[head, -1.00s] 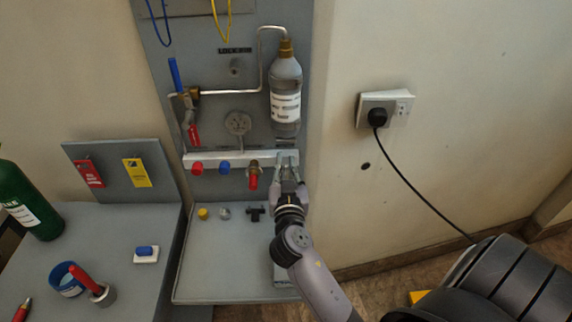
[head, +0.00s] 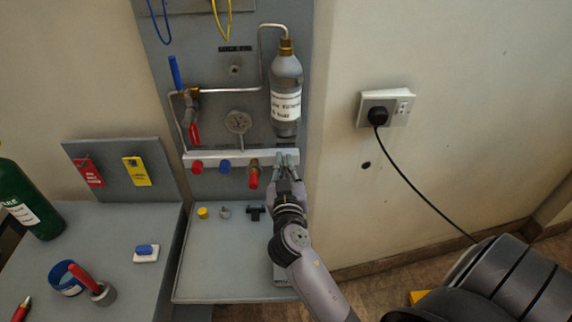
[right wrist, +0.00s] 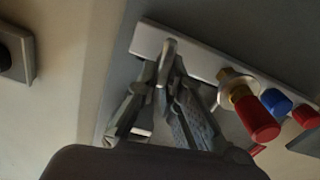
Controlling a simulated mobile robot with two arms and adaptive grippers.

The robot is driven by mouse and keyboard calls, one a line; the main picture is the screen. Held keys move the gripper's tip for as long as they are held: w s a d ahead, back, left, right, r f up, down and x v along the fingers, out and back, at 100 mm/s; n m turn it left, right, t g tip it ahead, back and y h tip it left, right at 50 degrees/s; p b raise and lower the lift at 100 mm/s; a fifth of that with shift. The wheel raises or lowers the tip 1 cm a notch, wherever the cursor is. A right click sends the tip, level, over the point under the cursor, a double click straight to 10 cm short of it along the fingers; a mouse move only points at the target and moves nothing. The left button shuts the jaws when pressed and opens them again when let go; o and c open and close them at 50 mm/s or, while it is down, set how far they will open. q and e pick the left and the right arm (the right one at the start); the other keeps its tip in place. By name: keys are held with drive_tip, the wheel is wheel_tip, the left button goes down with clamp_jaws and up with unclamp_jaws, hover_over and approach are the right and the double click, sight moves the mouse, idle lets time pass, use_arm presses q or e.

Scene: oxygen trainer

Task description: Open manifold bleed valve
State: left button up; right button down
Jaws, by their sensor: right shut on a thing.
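The manifold (head: 207,158) is a pale horizontal bar across the grey panel. In the right wrist view the manifold (right wrist: 205,69) runs diagonally, with a small grey bleed valve handle (right wrist: 169,48) standing out near its end. My right gripper (head: 286,160) is at the right end of the bar. In the wrist view its fingers (right wrist: 166,72) are closed around the grey handle and hide part of it. How far the valve is turned cannot be told. My left gripper is not in view.
A red-handled brass fitting (head: 254,173) sits just left of my right gripper, then a blue knob (head: 224,167) and a red knob (head: 197,167). A grey bottle (head: 286,90) hangs above. The shelf (head: 225,270) below holds small parts at its back.

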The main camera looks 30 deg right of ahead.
drive_tip(key=shift+s+d+f+n+p, duration=0.1)
drive_tip(key=shift+f+n+p, duration=1.1)
drive_tip(key=shift+n, duration=4.45)
drive_tip(key=shift+w+a+f+n+p, duration=0.15)
drive_tip(key=shift+n+p, duration=2)
drive_tip(key=shift+n, duration=3.55)
drive_tip(key=shift+s+d+f+n+p, duration=0.15)
drive_tip(key=shift+f+n+p, duration=1.1)
drive_tip(key=shift+n, duration=4.4)
drive_tip(key=shift+r+p, duration=0.45)
drive_tip(key=c, duration=1.7)
unclamp_jaws()
drive_tip(key=shift+r, duration=0.1)
